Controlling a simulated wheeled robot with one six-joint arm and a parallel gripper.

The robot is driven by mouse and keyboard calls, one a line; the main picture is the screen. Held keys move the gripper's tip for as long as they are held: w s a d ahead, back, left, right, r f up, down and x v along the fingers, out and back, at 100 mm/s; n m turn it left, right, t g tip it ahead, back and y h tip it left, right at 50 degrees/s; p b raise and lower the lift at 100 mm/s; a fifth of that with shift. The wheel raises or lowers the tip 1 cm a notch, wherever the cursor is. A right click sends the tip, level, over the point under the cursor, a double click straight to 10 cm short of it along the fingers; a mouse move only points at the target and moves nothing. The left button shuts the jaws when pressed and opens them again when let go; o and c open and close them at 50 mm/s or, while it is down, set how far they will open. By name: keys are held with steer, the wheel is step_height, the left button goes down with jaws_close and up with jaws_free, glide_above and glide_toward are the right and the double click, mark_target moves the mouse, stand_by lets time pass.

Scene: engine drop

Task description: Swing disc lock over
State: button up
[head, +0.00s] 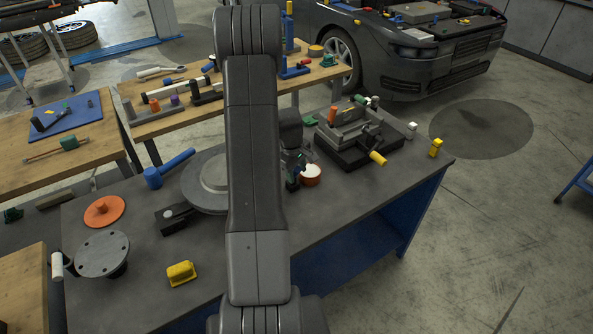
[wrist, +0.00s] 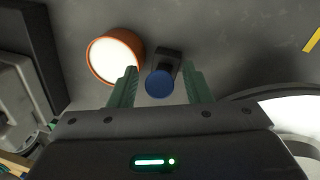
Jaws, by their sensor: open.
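My gripper (wrist: 160,70) is open, with its two green fingers pointing away from the wrist. A large grey disc (head: 203,181) lies on the dark bench, partly behind my arm in the head view. Its pale edge shows at the lower right of the wrist view (wrist: 292,112). My arm hides most of the gripper in the head view.
An orange-rimmed cup, white inside (wrist: 116,57), stands close by the left finger. A vise-like fixture (head: 350,135) stands to the right. A blue hammer (head: 168,168), a black block (head: 174,218) and a yellow piece (head: 181,273) lie on the left part of the bench (head: 345,215).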

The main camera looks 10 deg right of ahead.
jaws_close()
steer(key=shift+w, duration=0.1)
steer(key=shift+w+a+r+g, duration=0.1)
steer(key=shift+w+r+g, duration=0.1)
steer(key=shift+g, duration=0.3)
jaws_free()
step_height(320, 180, up, 14)
steer(key=a+b, duration=0.2)
steer(key=shift+a+f, duration=0.15)
steer(key=shift+f, duration=0.1)
